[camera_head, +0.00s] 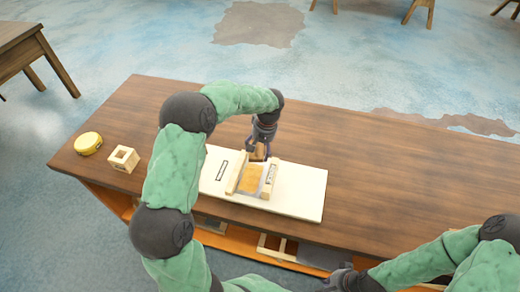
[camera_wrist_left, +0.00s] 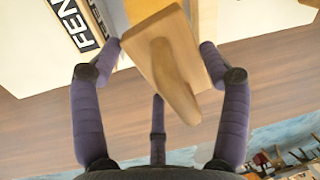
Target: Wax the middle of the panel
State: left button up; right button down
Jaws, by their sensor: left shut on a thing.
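The panel (camera_head: 252,180) is an orange-brown sheet lying between two pale wooden rails on a white board (camera_head: 300,196). My left gripper (camera_head: 259,155) is over the far end of the panel. It is shut on a wooden block with a rounded handle (camera_wrist_left: 172,75), which shows clearly between the purple fingers in the left wrist view. A strip of the panel (camera_wrist_left: 147,8) shows behind the block there. Whether the block touches the panel I cannot tell. My right gripper (camera_head: 345,281) is at the bottom edge of the head view, and its fingers are unclear.
A round yellow tin (camera_head: 88,143) and a small wooden box with a square opening (camera_head: 123,159) stand at the left end of the brown table (camera_head: 400,165). The table's right side is clear. Wooden pieces lie on a shelf below.

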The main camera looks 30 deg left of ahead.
pick_arm(q)
jog(key=shift+r+p, duration=1)
jog(key=shift+r, duration=0.55)
